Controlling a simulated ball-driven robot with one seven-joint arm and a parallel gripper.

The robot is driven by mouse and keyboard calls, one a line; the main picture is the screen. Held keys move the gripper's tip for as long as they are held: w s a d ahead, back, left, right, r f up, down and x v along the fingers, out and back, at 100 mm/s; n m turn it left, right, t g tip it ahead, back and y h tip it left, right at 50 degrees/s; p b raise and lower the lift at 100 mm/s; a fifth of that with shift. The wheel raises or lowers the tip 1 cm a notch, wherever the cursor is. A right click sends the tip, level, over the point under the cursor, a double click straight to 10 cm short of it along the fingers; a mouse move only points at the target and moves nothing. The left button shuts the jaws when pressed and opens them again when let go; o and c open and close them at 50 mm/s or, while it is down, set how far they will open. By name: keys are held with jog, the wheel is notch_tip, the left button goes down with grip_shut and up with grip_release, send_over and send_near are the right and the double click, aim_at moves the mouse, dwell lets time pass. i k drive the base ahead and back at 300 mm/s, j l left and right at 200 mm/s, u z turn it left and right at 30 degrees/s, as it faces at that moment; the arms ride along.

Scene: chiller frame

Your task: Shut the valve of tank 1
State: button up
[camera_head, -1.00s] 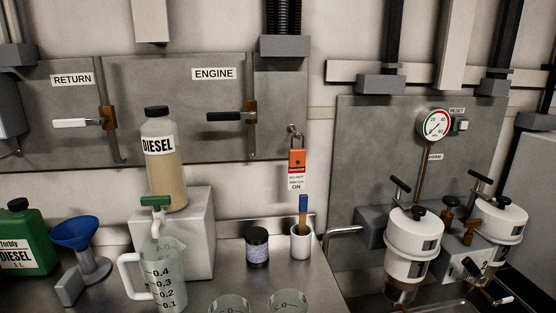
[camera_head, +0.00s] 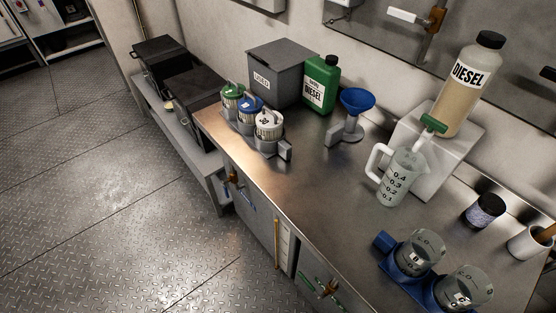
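Two small brass fittings show low on the front of the steel workbench. One brass fitting (camera_head: 328,289) is near the bottom edge, with a green part beside it. The other brass fitting (camera_head: 233,177) is farther left, with a blue part below it. They look like valves, but I cannot read a tank number on either or tell how their handles are set. A pale upright strip (camera_head: 283,246) with a yellow edge lies between them. My gripper is not in view.
The workbench top (camera_head: 320,190) carries a grey box (camera_head: 283,72), green diesel jug (camera_head: 320,84), blue funnel (camera_head: 357,101), measuring jug (camera_head: 400,180), diesel bottle (camera_head: 467,85) and glass beakers (camera_head: 418,252). A white lever (camera_head: 408,17) is on the wall panel. The tread-plate floor (camera_head: 110,210) is clear at left.

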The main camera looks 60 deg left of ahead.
aim_at(226, 189)
jog(key=u, duration=1.35)
jog(key=i+j+u, duration=0.2)
jog(key=i, duration=0.15)
jog(key=i+j+u, duration=0.2)
jog(key=i, duration=0.2)
jog(key=l, duration=0.1)
